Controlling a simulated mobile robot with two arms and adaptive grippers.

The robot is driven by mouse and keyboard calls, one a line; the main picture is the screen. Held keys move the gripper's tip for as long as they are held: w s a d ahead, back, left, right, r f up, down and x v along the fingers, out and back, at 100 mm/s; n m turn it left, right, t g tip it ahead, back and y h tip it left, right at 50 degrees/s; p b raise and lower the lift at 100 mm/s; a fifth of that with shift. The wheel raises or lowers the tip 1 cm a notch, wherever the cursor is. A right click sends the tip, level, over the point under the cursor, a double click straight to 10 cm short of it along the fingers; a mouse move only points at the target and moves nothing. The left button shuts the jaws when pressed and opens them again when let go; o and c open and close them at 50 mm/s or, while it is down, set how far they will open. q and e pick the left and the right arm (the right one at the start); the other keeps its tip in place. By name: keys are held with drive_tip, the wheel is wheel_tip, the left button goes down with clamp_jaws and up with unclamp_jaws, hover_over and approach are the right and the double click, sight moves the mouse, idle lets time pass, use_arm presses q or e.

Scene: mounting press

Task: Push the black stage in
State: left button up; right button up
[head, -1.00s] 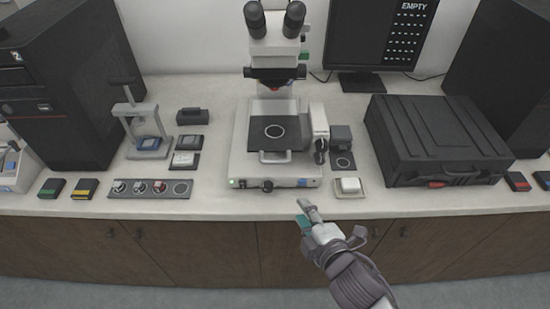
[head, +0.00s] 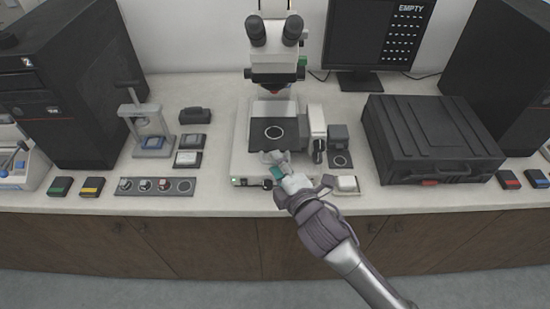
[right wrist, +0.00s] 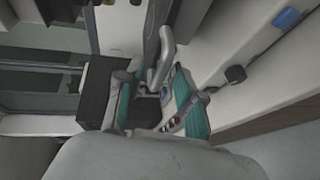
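The black stage (head: 259,138) with its white ring sits on the white microscope base, under the lens. It also shows as a dark block in the right wrist view (right wrist: 95,85). Its pale handle (right wrist: 160,60) stands at the stage's front edge, in front of and partly between my right fingers. My right gripper (head: 276,163) is at the front of the stage and hides most of the handle in the head view. In the right wrist view its teal-padded fingers (right wrist: 158,98) are apart; contact with the handle cannot be told. My left gripper is not in view.
The microscope (head: 275,72) rises behind the stage. A white block on a small dish (head: 346,184) lies just right of my gripper. A black case (head: 430,140) stands further right. A strip with round samples (head: 155,186) lies left on the counter.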

drive_tip(key=shift+x, duration=0.85)
drive_tip(key=shift+c, duration=0.3)
clamp_jaws()
